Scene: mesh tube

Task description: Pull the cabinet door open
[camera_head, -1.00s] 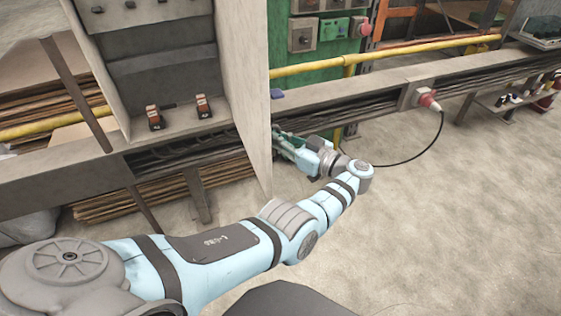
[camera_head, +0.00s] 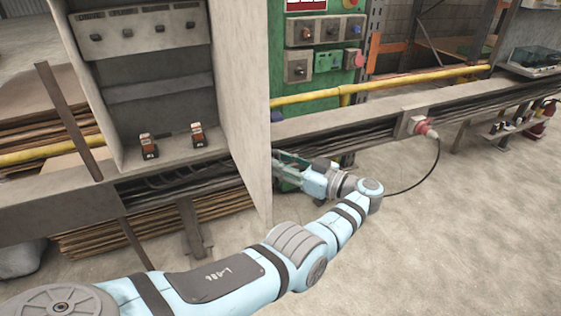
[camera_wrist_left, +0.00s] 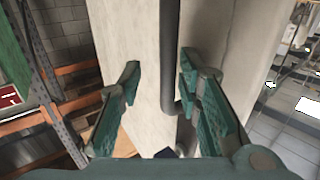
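The cabinet (camera_head: 155,60) stands at the left in the head view, its inside showing. Its pale door (camera_head: 243,110) stands swung out, roughly square to the cabinet front. My left gripper (camera_head: 280,167) is low at the door's outer edge, on the right side of it; the door partly hides its tips. In the left wrist view my left gripper (camera_wrist_left: 160,78) is open, its fingers spread apart. A dark vertical bar handle (camera_wrist_left: 169,55) with a bent lower end lies between them, beside the pale door (camera_wrist_left: 125,35). The fingers are not closed on it. My right gripper is out of view.
A grey beam with cables (camera_head: 350,132) and a yellow pipe (camera_head: 390,83) run behind the gripper. A green control panel (camera_head: 318,40) stands beyond the door. A red plug (camera_head: 424,128) trails a black cable. The floor (camera_head: 440,240) at right is open.

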